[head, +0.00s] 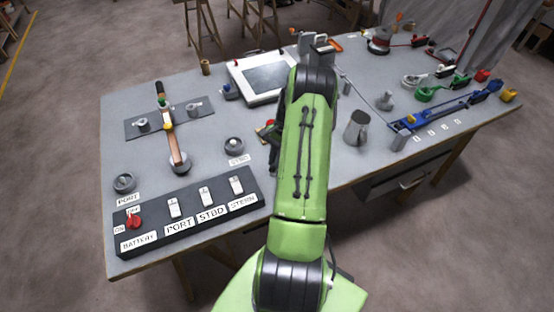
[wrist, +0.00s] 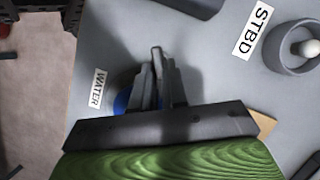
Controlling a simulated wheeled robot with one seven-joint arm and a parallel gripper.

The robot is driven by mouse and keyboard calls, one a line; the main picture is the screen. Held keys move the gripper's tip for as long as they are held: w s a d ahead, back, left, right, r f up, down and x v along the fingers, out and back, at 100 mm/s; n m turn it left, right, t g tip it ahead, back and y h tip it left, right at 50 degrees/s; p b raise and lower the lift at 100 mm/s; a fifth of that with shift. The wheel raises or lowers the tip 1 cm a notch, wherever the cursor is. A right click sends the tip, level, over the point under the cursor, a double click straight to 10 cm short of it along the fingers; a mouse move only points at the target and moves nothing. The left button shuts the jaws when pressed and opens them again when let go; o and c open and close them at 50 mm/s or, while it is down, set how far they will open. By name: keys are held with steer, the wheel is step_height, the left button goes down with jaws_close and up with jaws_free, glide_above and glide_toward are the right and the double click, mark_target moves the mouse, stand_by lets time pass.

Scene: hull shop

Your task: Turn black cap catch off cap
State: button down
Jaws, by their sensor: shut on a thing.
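In the wrist view my gripper (wrist: 155,78) points down at the bench, its fingers close together around a narrow dark piece. That piece seems to be the black cap catch (wrist: 156,54), but the fingers hide most of it. A blue round part (wrist: 122,103), perhaps the cap, shows just left of the fingers, next to a WATER label (wrist: 97,88). How the catch sits on the cap cannot be seen. In the head view my green arm hides the gripper and the catch.
A grey cup-like fitting with a pale knob (wrist: 305,48) stands right of the gripper by the STBD label (wrist: 252,30). In the head view a switch panel (head: 190,212) lies front left, a metal jug (head: 356,130) right of my arm, and a framed screen (head: 268,80) behind.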

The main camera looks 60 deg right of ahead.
steer(key=n+g, duration=0.1)
steer(key=n, duration=0.1)
steer(key=w+n+g+b, duration=0.1)
steer(key=n, duration=0.2)
steer(key=shift+a+n+h, duration=0.1)
steer(key=shift+n+h, duration=0.2)
steer(key=shift+h, duration=0.1)
steer(key=n, duration=0.2)
steer(key=n+g+h, duration=0.1)
steer(key=n, duration=0.1)
steer(key=n+b, duration=0.1)
steer(key=n, duration=0.1)
steer(key=shift+w+a+g, duration=0.3)
steer(key=shift+g, duration=0.1)
steer(key=shift+h, duration=0.3)
steer(key=c, duration=1.2)
jaws_free()
steer(key=shift+o, duration=0.2)
steer(key=p+v, duration=0.2)
steer(key=v, duration=1.3)
steer(key=shift+w+r+p, duration=0.15)
steer(key=shift+r+p, duration=0.2)
steer(key=shift+p, duration=0.05)
